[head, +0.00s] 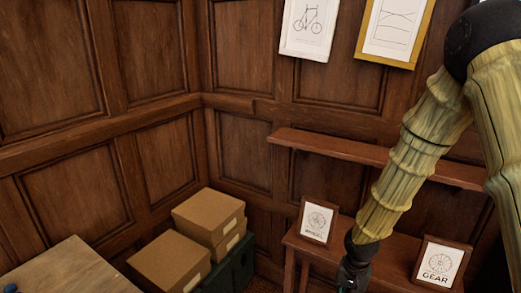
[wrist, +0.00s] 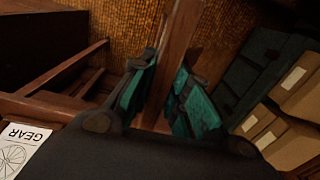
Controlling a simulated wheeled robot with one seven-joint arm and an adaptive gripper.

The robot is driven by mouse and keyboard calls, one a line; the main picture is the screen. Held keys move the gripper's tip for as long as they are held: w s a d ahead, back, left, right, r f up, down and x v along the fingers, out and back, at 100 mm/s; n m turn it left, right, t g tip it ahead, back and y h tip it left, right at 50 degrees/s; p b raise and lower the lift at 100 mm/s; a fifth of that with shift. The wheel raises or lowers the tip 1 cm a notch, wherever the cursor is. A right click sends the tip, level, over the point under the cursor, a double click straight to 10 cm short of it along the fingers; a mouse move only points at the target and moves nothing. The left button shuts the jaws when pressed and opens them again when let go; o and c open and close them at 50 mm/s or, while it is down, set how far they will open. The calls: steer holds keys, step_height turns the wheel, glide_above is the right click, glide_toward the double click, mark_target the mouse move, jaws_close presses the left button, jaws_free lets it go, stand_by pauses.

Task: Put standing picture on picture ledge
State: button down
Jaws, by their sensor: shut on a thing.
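The picture ledge (head: 370,155) is a long brown shelf on the panelled wall in the head view; its visible part is bare. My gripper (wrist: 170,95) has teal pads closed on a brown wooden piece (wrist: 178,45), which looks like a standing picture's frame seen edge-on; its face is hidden. In the head view my gripper (head: 355,275) is low at the bottom edge, below the ledge, its fingertips out of sight. A framed WHEEL picture (head: 317,222) stands to its left and a framed GEAR picture (head: 440,262) to its right. The GEAR picture shows upside down in the wrist view (wrist: 20,150).
Both framed pictures stand on a low wooden table (head: 300,248). Two wall pictures, a bicycle one (head: 308,28) and a gold-framed one (head: 395,30), hang above the ledge. Cardboard boxes (head: 172,262) sit at the left with dark green crates (head: 242,262). My arm covers part of the ledge.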

steer(key=a+f+n, duration=0.4)
steer(key=a+n, duration=0.2)
steer(key=a, duration=0.1)
steer(key=shift+f, duration=0.25)
stand_by(0.8)
